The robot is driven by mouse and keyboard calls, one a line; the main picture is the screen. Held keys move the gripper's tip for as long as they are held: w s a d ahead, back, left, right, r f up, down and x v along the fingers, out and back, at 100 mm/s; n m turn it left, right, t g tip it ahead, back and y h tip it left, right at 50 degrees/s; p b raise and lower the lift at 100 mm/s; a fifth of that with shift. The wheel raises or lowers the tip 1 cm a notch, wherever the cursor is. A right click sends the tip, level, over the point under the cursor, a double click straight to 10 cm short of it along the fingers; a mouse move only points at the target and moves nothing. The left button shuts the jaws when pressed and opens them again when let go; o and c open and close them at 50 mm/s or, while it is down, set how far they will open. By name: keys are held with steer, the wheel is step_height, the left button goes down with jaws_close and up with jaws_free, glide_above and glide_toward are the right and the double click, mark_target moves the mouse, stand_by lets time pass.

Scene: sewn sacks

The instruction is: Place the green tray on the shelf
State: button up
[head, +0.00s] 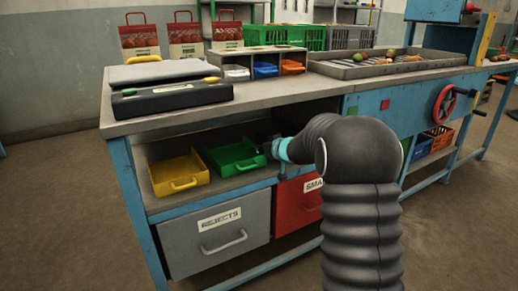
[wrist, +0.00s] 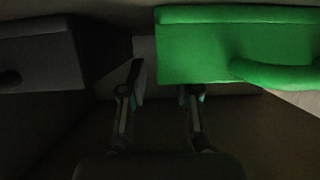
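The green tray (head: 232,158) sits on the shelf (head: 160,205) under the bench top, just right of the yellow tray (head: 178,172). Its loop handle faces outward. My gripper (head: 266,147) reaches into the shelf space at the green tray's right side; its fingertips are hard to make out there. In the wrist view my gripper (wrist: 163,92) has its two fingers apart. The green tray (wrist: 195,50) fills the upper right, with its near left corner between and above the fingers. The right fingertip is close to its edge; I cannot tell whether they touch.
A dark grey handled thing (wrist: 45,58) is at upper left in the wrist view. Below the shelf are the grey REJECTS drawer (head: 215,238) and a red drawer (head: 296,205). The bench top (head: 235,108) hangs low over the shelf, leaving limited height.

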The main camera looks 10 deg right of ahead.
steer(key=s+d+r+m+h, duration=0.15)
steer(key=s+r, duration=0.25)
steer(key=s, duration=0.4)
steer(key=s+d+r+m+g+h, duration=0.1)
steer(key=s+d+r+h, duration=0.2)
steer(key=s, duration=0.5)
steer(key=s+d+r+m+h, duration=0.1)
steer(key=s+r+m+h, duration=0.2)
steer(key=s, duration=0.6)
steer(key=s+a+f+g+y, duration=0.1)
steer(key=s+a+f+g, duration=0.1)
steer(key=s, duration=0.6)
steer(key=s+a+f+n+g+y, duration=0.1)
steer(key=s+a+f+g, duration=0.1)
steer(key=s, duration=0.7)
steer(key=s+a+f+g+y, duration=0.1)
steer(key=s+a+f+g, duration=0.1)
steer(key=s, duration=0.7)
steer(key=shift+s+a+f+n+p, duration=0.15)
steer(key=shift+a+f+n+p, duration=0.25)
steer(key=shift+a+f, duration=0.45)
steer(key=shift+a+r, duration=0.1)
steer(key=shift+r, duration=0.05)
